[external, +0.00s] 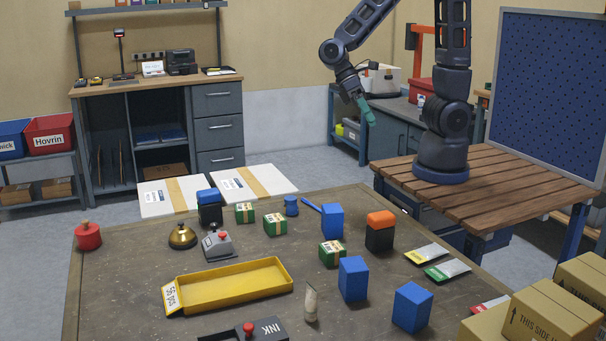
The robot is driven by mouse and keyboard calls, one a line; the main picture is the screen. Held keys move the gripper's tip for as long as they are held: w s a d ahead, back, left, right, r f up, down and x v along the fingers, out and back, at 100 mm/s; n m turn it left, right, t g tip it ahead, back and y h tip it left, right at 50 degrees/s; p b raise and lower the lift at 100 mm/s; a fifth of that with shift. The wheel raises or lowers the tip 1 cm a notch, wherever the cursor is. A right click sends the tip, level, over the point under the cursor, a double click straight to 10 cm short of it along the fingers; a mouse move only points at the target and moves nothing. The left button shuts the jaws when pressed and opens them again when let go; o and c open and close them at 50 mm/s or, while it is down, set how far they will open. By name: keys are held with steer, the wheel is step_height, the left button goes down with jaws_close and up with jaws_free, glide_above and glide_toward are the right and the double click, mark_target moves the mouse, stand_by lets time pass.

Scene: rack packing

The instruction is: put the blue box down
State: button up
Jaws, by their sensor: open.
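Three blue boxes stand upright on the dark worktable (130,290). One blue box (332,222) is behind, near the table's middle. A second blue box (353,279) is nearer, and a third blue box (412,307) is at the front right. I cannot tell which one the task means. My gripper (367,115) is high behind the table, pointing down, well apart from all three boxes. It is open and nothing shows in it.
A yellow tray (228,287) lies at the table's centre left. Green boxes (276,224), a black box with an orange top (380,232) and flat packets (447,271) stand or lie near the blue boxes. Cardboard boxes (545,318) fill the front right corner. The left front is clear.

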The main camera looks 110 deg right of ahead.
steer(key=s+d+r+n+t+h, duration=0.3)
steer(key=s+r+n+t+h, duration=0.2)
steer(key=r, duration=0.7)
steer(key=s+t+h, duration=0.2)
steer(key=s, duration=0.2)
steer(key=shift+d+r+n, duration=0.3)
steer(key=shift+d+r, duration=0.05)
steer(key=shift+r, duration=0.05)
steer(key=shift+o, duration=0.4)
steer(key=shift+s+d+r+t, duration=0.2)
steer(key=shift+s+r+t, duration=0.1)
steer(key=shift+r, duration=0.1)
